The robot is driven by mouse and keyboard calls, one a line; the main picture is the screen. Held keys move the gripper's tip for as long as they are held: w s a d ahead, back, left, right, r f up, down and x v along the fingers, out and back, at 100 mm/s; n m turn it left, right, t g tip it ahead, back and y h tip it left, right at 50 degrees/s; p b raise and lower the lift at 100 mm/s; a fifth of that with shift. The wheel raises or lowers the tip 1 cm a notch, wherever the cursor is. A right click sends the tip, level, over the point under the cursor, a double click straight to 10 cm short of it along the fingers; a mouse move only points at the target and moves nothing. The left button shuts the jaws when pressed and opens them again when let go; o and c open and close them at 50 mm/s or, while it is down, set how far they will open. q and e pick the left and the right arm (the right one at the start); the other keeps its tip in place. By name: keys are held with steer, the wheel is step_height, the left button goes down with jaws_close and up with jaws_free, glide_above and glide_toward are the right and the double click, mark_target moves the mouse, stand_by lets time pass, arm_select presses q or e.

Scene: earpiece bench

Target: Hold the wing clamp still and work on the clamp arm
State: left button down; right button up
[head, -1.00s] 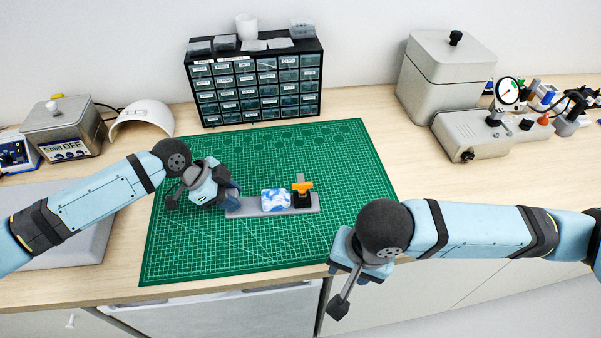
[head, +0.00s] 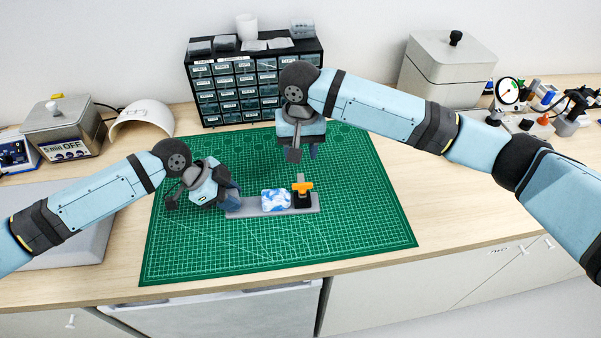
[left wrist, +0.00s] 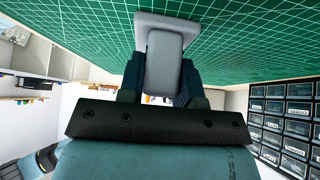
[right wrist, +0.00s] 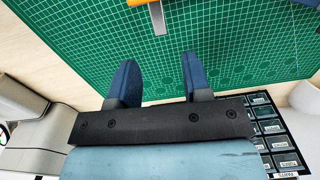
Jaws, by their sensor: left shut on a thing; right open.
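The wing clamp is a long grey base (head: 240,208) on the green mat. It carries a blue-and-white block (head: 276,201), and a black post (head: 302,201) with an orange wing piece (head: 303,187) at its right end. A short grey bar (head: 300,178), which looks like the clamp arm, sticks out behind the orange piece; it also shows at the top of the right wrist view (right wrist: 158,18). My left gripper (head: 231,201) is shut on the grey base's left end, seen between its fingers in the left wrist view (left wrist: 163,60). My right gripper (head: 304,152) is open and empty, behind the clamp.
The green cutting mat (head: 350,225) is clear around the clamp. A black drawer cabinet (head: 230,92) stands behind my right gripper. A grey lidded box (head: 443,62) and a gauge (head: 508,91) stand at the back right. A white domed cover (head: 142,120) is at the back left.

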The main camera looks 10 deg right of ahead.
mark_target(300, 176)
step_height(300, 176, down, 8)
steer(key=shift+f, duration=0.15)
stand_by(0.3)
